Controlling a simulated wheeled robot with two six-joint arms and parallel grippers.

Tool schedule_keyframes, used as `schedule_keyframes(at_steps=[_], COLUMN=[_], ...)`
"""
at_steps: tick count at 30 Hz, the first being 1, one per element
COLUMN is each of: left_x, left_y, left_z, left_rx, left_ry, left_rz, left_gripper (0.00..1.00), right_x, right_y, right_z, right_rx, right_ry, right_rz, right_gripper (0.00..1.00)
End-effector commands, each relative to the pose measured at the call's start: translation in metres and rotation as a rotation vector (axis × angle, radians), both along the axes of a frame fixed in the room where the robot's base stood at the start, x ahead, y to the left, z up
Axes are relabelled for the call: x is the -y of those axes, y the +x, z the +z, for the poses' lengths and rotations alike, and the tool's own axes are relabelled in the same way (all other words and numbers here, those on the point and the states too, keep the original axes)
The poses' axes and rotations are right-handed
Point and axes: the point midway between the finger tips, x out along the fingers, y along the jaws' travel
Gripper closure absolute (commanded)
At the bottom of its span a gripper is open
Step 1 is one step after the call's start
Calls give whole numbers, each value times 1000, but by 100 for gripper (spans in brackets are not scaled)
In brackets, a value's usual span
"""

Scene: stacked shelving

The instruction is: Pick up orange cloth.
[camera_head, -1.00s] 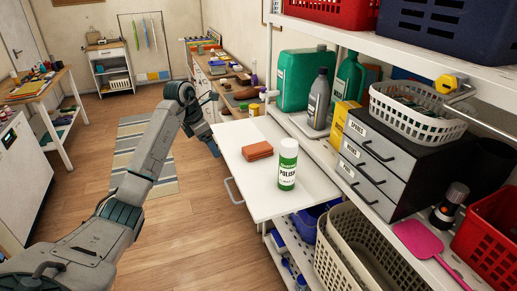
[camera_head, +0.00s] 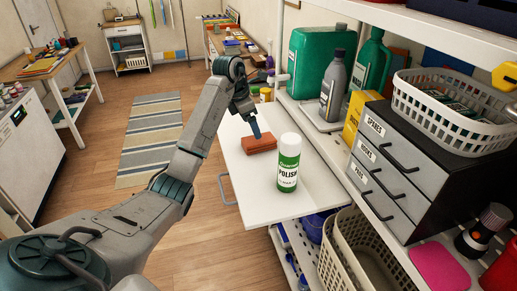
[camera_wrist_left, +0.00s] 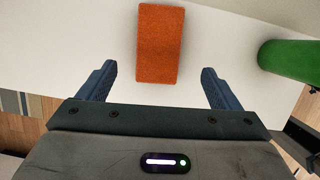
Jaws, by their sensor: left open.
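The orange cloth (camera_head: 258,144) is a small folded block lying on a white pull-out board (camera_head: 240,172). In the left wrist view the cloth (camera_wrist_left: 158,45) lies ahead of my left gripper (camera_wrist_left: 158,80), roughly centred between its two spread blue fingers. My right gripper is not in view.
A green and white polish can (camera_head: 288,163) stands on the board, right of the cloth; it also shows in the wrist view (camera_wrist_left: 290,54). Grey and green bottles (camera_head: 332,85) stand on the shelf behind. A drawer unit (camera_head: 395,175) is at right. The floor at left is open.

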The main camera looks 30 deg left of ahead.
Motion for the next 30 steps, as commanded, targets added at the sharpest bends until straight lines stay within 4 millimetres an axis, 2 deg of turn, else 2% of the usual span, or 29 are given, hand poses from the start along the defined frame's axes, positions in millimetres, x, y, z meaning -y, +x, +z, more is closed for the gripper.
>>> schedule_keyframes(at_steps=[1,3,12,14,17,18,21,28,30], left_x=[2,3,6,7,10,11,13,13,13], left_y=[2,4,7,8,12,13,16,17,17], left_z=[-13,-18,-32,-38,-51,-52,-64,-68,-68], left_rx=[1,0,0,-1,-4,-4,-3,0,0], left_ry=[-1,-1,-2,-2,-2,-2,-1,0,0], left_rz=[0,0,-1,-1,-1,-1,-1,0,0], left_gripper=[15,15,15,15,15,15,15,15,28], right_x=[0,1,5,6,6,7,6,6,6], right_y=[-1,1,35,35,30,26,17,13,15], right_z=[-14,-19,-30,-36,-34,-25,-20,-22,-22], right_rx=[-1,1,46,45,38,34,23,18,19], right_ry=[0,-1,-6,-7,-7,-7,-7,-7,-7], right_rz=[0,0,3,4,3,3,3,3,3], right_gripper=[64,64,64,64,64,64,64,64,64])
